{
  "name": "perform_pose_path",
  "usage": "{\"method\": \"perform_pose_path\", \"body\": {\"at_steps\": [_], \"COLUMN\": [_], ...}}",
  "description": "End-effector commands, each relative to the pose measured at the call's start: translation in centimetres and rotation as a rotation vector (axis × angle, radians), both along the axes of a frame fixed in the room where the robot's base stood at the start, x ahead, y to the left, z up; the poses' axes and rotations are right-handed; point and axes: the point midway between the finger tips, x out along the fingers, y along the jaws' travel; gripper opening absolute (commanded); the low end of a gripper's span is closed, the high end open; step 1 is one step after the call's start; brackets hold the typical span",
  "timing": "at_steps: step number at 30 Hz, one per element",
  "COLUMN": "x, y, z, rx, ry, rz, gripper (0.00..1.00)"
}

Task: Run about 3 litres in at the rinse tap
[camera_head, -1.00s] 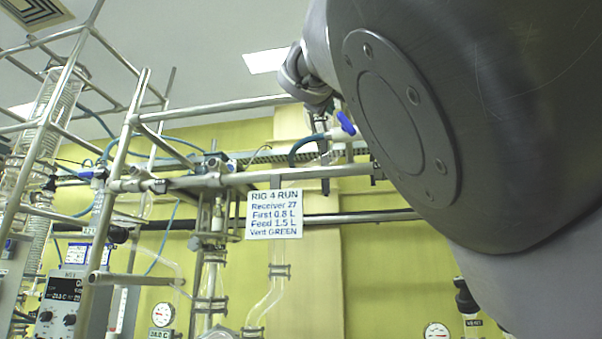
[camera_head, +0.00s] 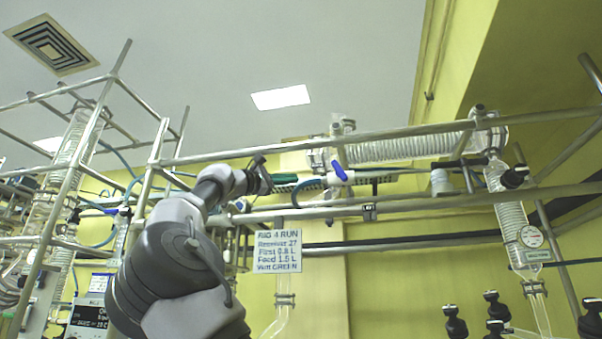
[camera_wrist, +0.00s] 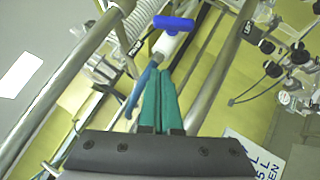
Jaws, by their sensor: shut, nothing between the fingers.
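A valve with a blue handle (camera_head: 339,172) sits by the upper rails of the rig in the head view. In the wrist view the blue handle (camera_wrist: 174,23) lies across the end of a white valve body (camera_wrist: 168,45). I cannot read whether it is the rinse tap. My gripper (camera_head: 296,179) is to the left of the handle in the head view. In the wrist view its teal fingers (camera_wrist: 160,75) are together and empty, pointing toward the valve, apparently just short of it. A blue hose (camera_wrist: 142,92) runs beside the fingers and partly behind them.
Metal rails (camera_head: 400,130) cross above and below the valve. A coiled glass condenser (camera_head: 405,149) runs behind the upper rail. A sign (camera_head: 279,251) hangs below, reading RIG 4 RUN, First 0.8 L, Feed 1.5 L. A dark tag (camera_wrist: 135,48) sits near the valve, not clearly legible.

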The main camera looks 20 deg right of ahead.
Motion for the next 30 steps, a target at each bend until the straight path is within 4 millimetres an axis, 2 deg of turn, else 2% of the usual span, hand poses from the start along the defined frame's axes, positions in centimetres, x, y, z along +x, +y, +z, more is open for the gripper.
{"method": "perform_pose_path", "body": {"at_steps": [5, 15, 22, 30], "x": [0.5, 2.2, 0.6, 0.2], "y": [-2.5, -9.1, -11.1, -11.7], "z": [0.8, 3.2, 4.6, 4.9], "rx": [0.004, 0.003, 0.002, 0.001], "ry": [-0.002, -0.003, -0.004, -0.004], "rz": [-0.002, 0.001, 0.003, 0.005], "gripper": [0.00, 0.00, 0.00, 0.00]}}
